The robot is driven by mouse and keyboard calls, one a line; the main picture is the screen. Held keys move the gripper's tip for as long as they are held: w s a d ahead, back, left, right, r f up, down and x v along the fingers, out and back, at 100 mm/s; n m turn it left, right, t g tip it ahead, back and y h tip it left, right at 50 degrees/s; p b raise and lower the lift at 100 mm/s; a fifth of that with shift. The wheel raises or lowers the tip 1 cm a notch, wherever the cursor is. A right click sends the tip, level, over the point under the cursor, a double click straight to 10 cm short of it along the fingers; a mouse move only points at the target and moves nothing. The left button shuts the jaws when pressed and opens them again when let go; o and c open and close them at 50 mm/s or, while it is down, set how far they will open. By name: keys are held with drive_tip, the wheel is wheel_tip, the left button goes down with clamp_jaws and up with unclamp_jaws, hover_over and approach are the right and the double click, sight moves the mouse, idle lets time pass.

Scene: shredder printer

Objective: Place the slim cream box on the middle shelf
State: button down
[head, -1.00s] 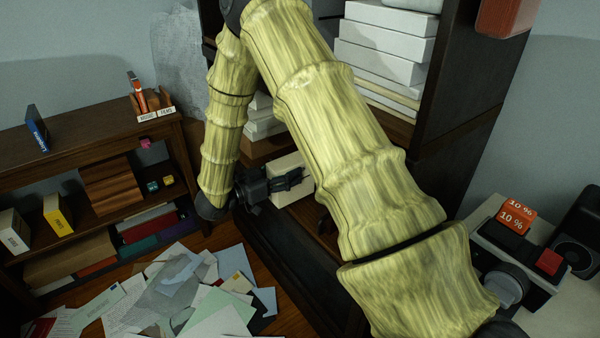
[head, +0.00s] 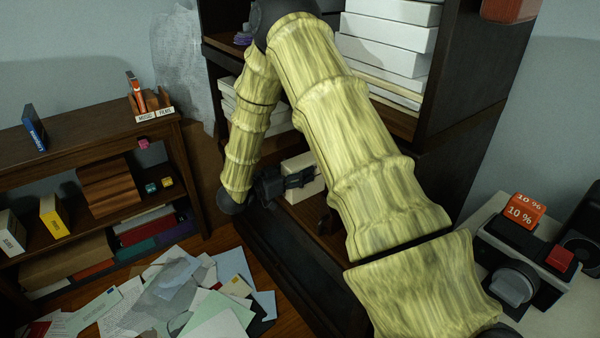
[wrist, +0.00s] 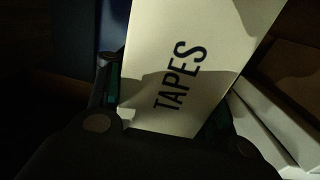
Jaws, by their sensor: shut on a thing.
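The slim cream box (head: 302,168) is in my gripper (head: 300,182), low in front of the dark shelf unit (head: 462,125). In the wrist view the box (wrist: 205,45) carries the word TAPES, is tilted in the picture, and sits between the two fingers of my gripper (wrist: 170,118). The gripper is shut on it. My arm covers much of the shelf unit, so I cannot tell whether the box touches a shelf board.
White boxes (head: 385,45) are stacked on an upper shelf, and more pale items (head: 278,122) lie lower behind my arm. A low brown bookcase (head: 85,120) stands left. Papers (head: 180,295) cover the floor.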

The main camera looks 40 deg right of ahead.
drive_tip(key=shift+r, duration=0.15)
drive_tip(key=c, duration=0.6)
unclamp_jaws()
